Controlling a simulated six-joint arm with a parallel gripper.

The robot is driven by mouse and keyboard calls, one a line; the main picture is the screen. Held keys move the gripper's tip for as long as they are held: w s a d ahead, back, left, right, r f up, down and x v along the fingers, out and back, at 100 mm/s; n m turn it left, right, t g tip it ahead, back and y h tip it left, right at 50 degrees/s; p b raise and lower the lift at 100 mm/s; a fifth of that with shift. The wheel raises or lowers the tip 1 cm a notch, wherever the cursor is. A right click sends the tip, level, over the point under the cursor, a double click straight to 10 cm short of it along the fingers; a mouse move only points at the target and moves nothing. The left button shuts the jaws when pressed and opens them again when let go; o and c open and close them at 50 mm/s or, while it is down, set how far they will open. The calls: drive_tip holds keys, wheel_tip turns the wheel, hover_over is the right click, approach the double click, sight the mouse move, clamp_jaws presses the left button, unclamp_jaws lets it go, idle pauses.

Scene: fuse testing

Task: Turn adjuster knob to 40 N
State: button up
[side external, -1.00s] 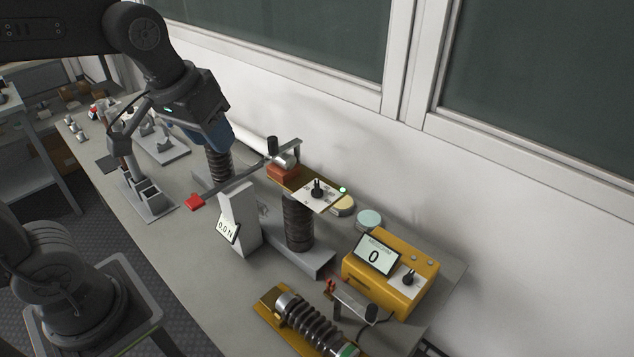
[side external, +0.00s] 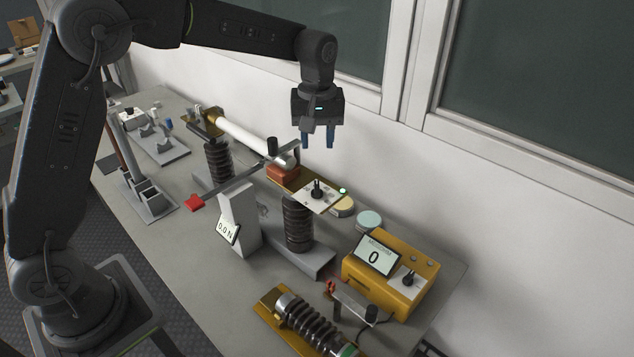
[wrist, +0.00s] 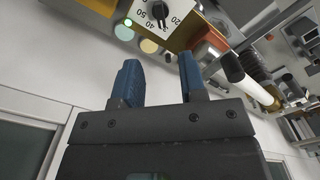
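The adjuster knob (side external: 317,188) is a black knob on a white dial plate (side external: 324,197), at the end of the brass plate on the right ribbed insulator. In the wrist view the knob (wrist: 160,10) shows at the top edge, partly cut off, with the dial numbers 20, 40 and 50 around it. I cannot tell its exact setting. My gripper (side external: 318,140) points down above and behind the dial, apart from it. Its two blue fingers are spread with nothing between them, also in the wrist view (wrist: 160,85). The force display (side external: 228,231) reads 0.0 N.
A white fuse tube (side external: 242,136) lies across the two insulators. A lever with a red end (side external: 195,202) sticks out to the left. A yellow meter (side external: 376,256) reads 0 at right. A green light (side external: 343,191) glows beside the dial. The wall stands close behind.

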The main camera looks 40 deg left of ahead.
sight(317, 185)
wheel_tip(317, 185, down, 12)
drive_tip(key=shift+r, duration=0.1)
idle(0.4)
clamp_jaws()
